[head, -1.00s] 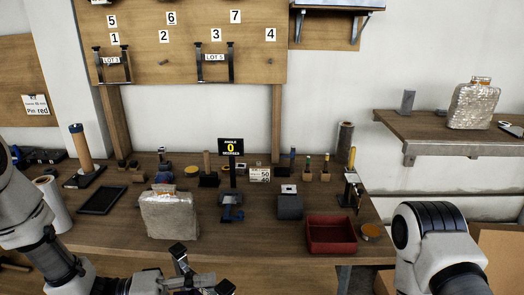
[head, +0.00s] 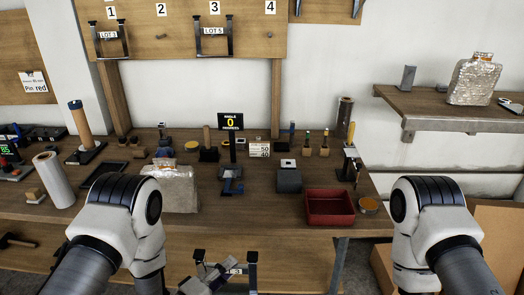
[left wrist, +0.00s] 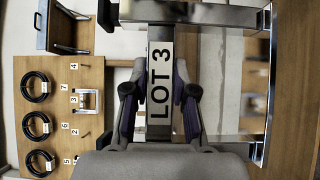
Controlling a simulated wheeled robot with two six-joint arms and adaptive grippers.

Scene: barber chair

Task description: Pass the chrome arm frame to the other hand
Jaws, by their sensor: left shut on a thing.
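The chrome arm frame with a "LOT 3" label (left wrist: 160,85) is held in my left gripper (left wrist: 160,103), whose two fingers are shut on its labelled crossbar in the left wrist view. Its chrome legs stretch to the right there. In the head view the frame (head: 251,278) is low at the bottom edge, in front of the bench, beside my left gripper (head: 206,276). Its lower part is cut off. My right arm shows at the right of the head view, but its gripper is out of view.
Two similar frames, LOT 1 (head: 111,40) and LOT 5 (head: 213,40), hang on the pegboard. The wooden bench (head: 262,212) holds a wrapped block (head: 173,188), a red tray (head: 329,207) and several tools. A wall shelf (head: 450,113) stands at the right. Space before the bench looks clear.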

